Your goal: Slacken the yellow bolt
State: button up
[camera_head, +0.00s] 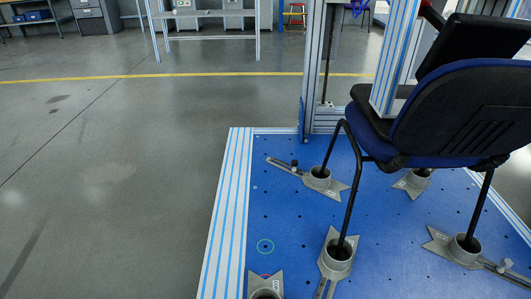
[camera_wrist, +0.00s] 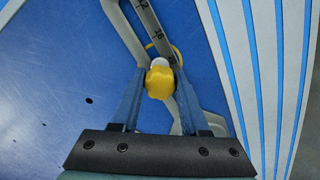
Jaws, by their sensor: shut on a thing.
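The yellow bolt (camera_wrist: 160,84) is in the middle of the wrist view, with a whitish part at its far end. It sits at a grey slotted bracket arm (camera_wrist: 151,28) marked with a scale. My gripper (camera_wrist: 159,72) is shut on the yellow bolt, with one blue finger on each side of it. A thin yellow ring shows behind the bolt. Neither my gripper nor the yellow bolt can be made out in the head view.
A blue-and-black chair (camera_head: 455,110) stands on a blue perforated platform (camera_head: 285,220), its legs in grey cup brackets (camera_head: 337,255). Aluminium posts (camera_head: 313,70) rise behind it. The grey floor (camera_head: 110,190) on the left is clear. A workbench (camera_head: 210,14) stands at the back.

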jog(key=shift+n, duration=0.7)
jog(key=shift+n, duration=0.7)
jog(key=o, duration=0.7)
